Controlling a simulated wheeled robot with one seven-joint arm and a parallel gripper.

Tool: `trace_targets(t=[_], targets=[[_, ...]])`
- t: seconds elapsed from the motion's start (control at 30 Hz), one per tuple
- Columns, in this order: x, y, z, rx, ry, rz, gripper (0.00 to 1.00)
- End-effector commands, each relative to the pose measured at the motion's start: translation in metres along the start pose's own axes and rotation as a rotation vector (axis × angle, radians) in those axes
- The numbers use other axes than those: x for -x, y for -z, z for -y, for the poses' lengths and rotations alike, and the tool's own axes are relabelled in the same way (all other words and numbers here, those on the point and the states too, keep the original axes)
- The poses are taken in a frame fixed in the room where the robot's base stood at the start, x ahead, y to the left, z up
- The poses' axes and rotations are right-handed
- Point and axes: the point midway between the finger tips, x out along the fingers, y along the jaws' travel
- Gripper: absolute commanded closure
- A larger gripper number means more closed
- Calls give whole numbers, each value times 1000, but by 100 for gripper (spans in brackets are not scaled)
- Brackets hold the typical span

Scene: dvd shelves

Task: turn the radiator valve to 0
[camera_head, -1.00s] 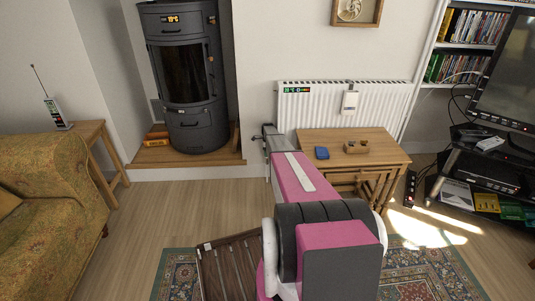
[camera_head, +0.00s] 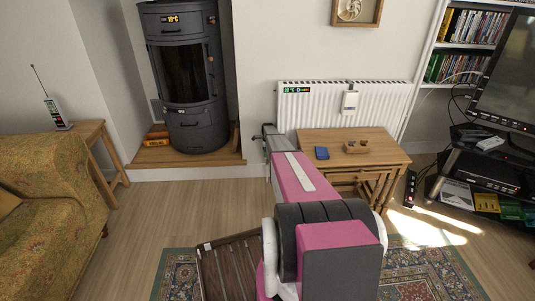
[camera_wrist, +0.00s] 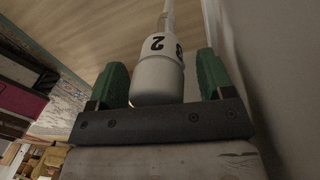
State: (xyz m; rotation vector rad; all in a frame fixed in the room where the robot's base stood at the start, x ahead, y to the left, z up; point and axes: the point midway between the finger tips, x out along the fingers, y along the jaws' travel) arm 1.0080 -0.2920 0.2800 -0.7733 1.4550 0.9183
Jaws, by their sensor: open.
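The radiator valve (camera_wrist: 158,82) is a white rounded cylinder with dark numerals. In the wrist view it stands between the two green fingers of my gripper (camera_wrist: 160,63). A "2" faces the camera, with part of another numeral at its right edge. My gripper is open around the valve, and a gap shows on each side of it. In the head view my gripper (camera_head: 266,134) is at the lower left corner of the white radiator (camera_head: 380,103); I cannot make out the valve there.
A wooden table (camera_head: 385,149) with a blue item (camera_head: 322,153) and a small wooden object (camera_head: 356,147) stands just right of my gripper. A black stove (camera_head: 184,85) stands on a raised hearth to the left. The wall is close on the right in the wrist view.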

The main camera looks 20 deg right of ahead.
Motion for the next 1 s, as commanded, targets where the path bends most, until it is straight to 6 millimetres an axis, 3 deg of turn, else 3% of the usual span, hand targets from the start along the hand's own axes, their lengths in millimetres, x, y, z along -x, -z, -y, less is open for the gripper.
trace_targets(t=[0.33, 0.8, 1.0], targets=[[42, 0, -5, 0, 1, 0, 26], [85, -64, -71, 2, 0, 0, 26], [97, -82, -88, 1, 0, 0, 26]])
